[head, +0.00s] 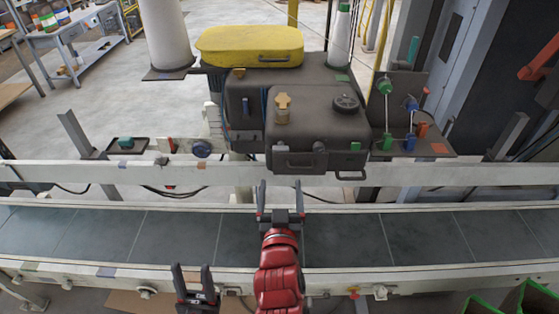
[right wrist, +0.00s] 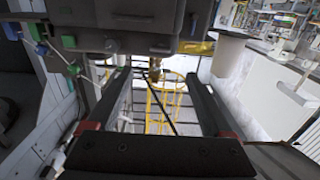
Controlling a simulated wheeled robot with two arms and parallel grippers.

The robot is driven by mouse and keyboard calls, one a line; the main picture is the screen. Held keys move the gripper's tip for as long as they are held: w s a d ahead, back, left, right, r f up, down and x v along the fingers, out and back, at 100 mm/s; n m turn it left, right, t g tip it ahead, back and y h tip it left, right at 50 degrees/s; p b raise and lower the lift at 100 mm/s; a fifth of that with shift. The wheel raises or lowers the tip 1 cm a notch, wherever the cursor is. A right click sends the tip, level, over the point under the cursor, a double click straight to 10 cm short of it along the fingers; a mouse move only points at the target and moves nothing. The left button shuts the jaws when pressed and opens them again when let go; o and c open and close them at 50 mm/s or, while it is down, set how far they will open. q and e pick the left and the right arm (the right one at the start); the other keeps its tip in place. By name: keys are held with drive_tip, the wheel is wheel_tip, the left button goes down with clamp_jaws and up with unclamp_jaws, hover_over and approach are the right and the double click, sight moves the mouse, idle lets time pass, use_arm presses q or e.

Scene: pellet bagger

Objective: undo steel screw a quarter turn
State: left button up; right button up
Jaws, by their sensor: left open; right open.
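The dark grey bagger machine (head: 315,125) stands behind the conveyor. On its top are a tan wing-shaped fitting (head: 282,103) and a black round knob (head: 345,103). I cannot pick out the steel screw for certain in either view. My right gripper (head: 281,190), on a red arm, is open and empty over the conveyor, in front of the machine's lower front. In the right wrist view its fingers (right wrist: 156,78) are spread, with a small brass-coloured fitting (right wrist: 155,70) beyond them. My left gripper (head: 194,272) is open and empty near the conveyor's front edge.
The conveyor belt (head: 345,238) runs across the view and is clear. A pale rail (head: 420,174) lies between it and the machine. A yellow case (head: 250,46) sits behind the machine. A bracket with green and blue valves (head: 411,108) stands at its right.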

sight(281, 151)
drive_tip(key=w+p, duration=0.4)
drive_tip(key=w, duration=0.7)
drive_tip(key=shift+r+p, duration=0.15)
drive_tip(key=shift+p, duration=0.25)
drive_tip(key=shift+w, duration=0.5)
clamp_jaws()
